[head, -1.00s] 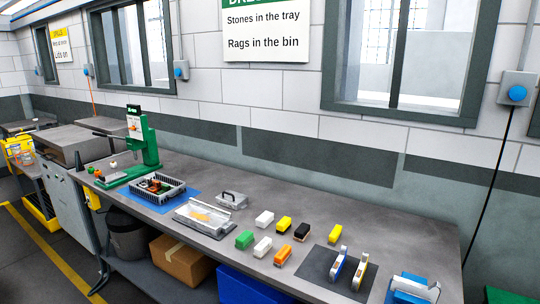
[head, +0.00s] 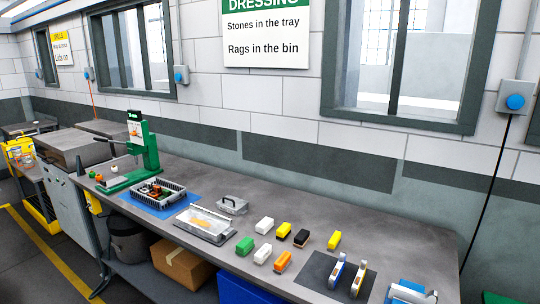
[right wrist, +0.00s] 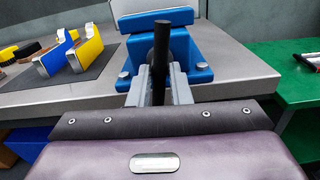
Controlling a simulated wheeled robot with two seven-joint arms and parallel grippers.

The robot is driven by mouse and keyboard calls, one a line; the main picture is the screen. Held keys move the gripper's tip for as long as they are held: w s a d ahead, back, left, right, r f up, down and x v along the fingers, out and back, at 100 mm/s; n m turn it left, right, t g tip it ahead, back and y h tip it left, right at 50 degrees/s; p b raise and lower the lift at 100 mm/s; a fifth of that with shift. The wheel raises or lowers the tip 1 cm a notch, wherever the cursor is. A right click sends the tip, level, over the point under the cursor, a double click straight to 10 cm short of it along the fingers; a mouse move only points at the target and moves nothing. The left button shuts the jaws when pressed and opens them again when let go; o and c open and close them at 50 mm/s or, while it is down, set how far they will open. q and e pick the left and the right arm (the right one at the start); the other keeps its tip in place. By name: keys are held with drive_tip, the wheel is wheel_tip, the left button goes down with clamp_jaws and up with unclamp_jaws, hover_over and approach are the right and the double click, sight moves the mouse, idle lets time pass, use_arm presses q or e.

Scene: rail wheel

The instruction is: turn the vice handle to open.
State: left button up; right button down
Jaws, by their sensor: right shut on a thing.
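The dark vice handle (right wrist: 161,45) stands up as a rod in front of the vice. My right gripper (right wrist: 160,82) is shut on the handle, with a grey finger on each side of it. The handle's lower end is hidden between the fingers. My left gripper is in neither view.
Two tape-dispenser-like holders (head: 346,275), one blue and one yellow, stand on a dark mat (head: 315,268) left of the vice. Several coloured blocks (head: 283,229) lie further left. A green table (right wrist: 298,85) stands right of the bench.

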drive_tip(key=shift+n, duration=0.6)
drive_tip(key=shift+n+p, duration=0.4)
drive_tip(key=shift+n, duration=0.2)
drive_tip(key=c, duration=1.3)
unclamp_jaws()
drive_tip(key=shift+s+a, duration=0.1)
drive_tip(key=v, duration=0.6)
drive_tip(key=shift+s+a, duration=0.2)
drive_tip(key=shift+s, duration=0.1)
